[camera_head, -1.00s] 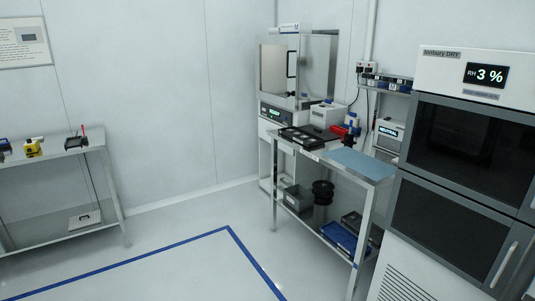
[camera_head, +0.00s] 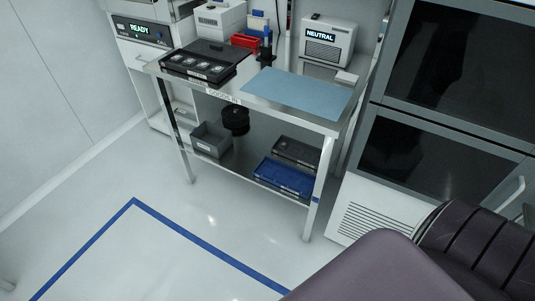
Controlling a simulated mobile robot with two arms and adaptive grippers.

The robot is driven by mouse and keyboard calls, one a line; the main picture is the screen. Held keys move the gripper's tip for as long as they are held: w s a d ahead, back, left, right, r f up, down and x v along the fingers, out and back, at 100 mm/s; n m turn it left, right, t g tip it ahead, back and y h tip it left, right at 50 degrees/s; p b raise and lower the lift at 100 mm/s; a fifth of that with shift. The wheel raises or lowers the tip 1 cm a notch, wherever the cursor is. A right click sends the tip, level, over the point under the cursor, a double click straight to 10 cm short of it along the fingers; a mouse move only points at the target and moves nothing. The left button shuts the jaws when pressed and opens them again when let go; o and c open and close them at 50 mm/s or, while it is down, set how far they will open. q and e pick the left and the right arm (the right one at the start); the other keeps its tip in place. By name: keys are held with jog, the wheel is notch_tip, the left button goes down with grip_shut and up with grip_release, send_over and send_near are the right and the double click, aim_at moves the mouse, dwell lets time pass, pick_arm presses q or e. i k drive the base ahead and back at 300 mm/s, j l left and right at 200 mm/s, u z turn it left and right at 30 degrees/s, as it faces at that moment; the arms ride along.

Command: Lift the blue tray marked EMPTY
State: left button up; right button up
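A blue tray (camera_head: 285,179) lies on the lower shelf of the steel table, at its right end near the front edge. Any marking on it is too small to read. A dark tray (camera_head: 297,151) lies just behind it on the same shelf. Neither of my grippers shows in the head view. A dark, rounded part of my own body fills the lower right corner, apart from the tray.
The steel table (camera_head: 215,93) carries black trays (camera_head: 203,66) and a blue mat (camera_head: 297,92) on top. A grey bin (camera_head: 211,139) and black reels (camera_head: 235,120) share the lower shelf. A dry cabinet (camera_head: 437,150) stands right. Blue-taped floor in front is clear.

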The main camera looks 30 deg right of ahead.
aim_at(301, 183)
jog(key=i+j+z, duration=0.1)
jog(key=i+z, duration=0.3)
jog(key=i, duration=0.15)
jog(key=i+j+z, duration=0.25)
jog(key=i+z, duration=0.15)
jog(key=i+j+z, duration=0.4)
jog(key=i+j, duration=0.05)
jog(key=i, duration=0.1)
